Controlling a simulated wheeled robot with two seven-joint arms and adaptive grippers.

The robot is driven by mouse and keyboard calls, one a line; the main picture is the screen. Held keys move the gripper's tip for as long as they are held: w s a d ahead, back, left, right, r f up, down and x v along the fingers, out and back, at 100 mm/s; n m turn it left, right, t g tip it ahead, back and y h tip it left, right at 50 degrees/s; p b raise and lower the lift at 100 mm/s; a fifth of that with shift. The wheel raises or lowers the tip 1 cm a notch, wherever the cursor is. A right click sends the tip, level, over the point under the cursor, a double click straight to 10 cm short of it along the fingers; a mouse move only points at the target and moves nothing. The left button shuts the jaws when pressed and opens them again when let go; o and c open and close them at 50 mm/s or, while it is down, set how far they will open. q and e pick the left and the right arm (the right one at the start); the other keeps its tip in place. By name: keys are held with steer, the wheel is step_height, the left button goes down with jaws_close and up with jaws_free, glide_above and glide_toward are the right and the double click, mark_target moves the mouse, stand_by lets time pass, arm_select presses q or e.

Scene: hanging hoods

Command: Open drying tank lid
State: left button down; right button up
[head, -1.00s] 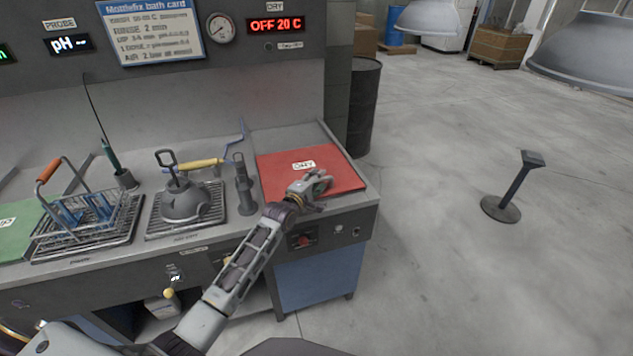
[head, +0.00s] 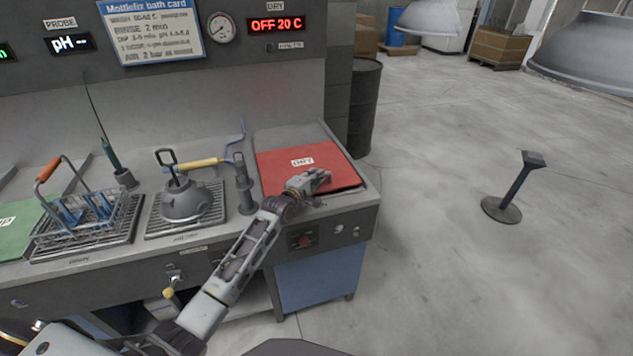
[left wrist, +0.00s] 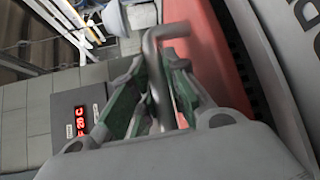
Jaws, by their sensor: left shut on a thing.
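The drying tank lid (head: 285,165) is a red panel marked DRY at the right end of the bench. It lies nearly flat, with a dark gap along its right front edge. My left gripper (head: 318,180) is at the lid's front edge. In the left wrist view, its green-padded fingers (left wrist: 155,95) are shut around a grey bent bar handle (left wrist: 158,75), with the red lid (left wrist: 205,60) right behind. The fingers hide most of the handle in the head view. My right gripper is not in view.
A grey vertical fixture (head: 243,185) stands just left of the lid. A rack with a grey hood-shaped part (head: 185,200) and a wire basket (head: 85,220) are farther left. The dryer display (head: 277,25) reads OFF 20 C.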

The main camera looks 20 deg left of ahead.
mark_target(307, 169)
arm_select(q)
steer(key=shift+w+a+f+b, duration=0.1)
steer(key=shift+w+a+b, duration=0.15)
steer(key=shift+w+a, duration=0.25)
steer(key=shift+w+a+b, duration=0.2)
steer(key=shift+w+a, duration=0.1)
steer(key=shift+w, duration=0.35)
steer(key=shift+w+a+b, duration=0.4)
steer(key=shift+w+a, duration=0.05)
steer(key=shift+w, duration=0.2)
steer(key=shift+w+a, duration=0.2)
steer(key=shift+w, duration=0.15)
steer(key=shift+w+a+b, duration=0.2)
steer(key=shift+w+b, duration=0.1)
steer(key=shift+b, duration=0.1)
steer(key=shift+w+a+b, duration=0.5)
steer(key=shift+w+b, duration=0.15)
steer(key=shift+w, duration=0.15)
steer(key=shift+w+a+f+b, duration=0.1)
steer(key=shift+w+a+b, duration=0.5)
steer(key=shift+w, duration=0.15)
steer(key=shift+w+a, duration=0.2)
steer(key=shift+w, duration=0.15)
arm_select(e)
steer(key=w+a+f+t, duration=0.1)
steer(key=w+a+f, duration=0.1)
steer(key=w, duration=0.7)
arm_select(q)
steer(key=c, duration=1.4)
jaws_free()
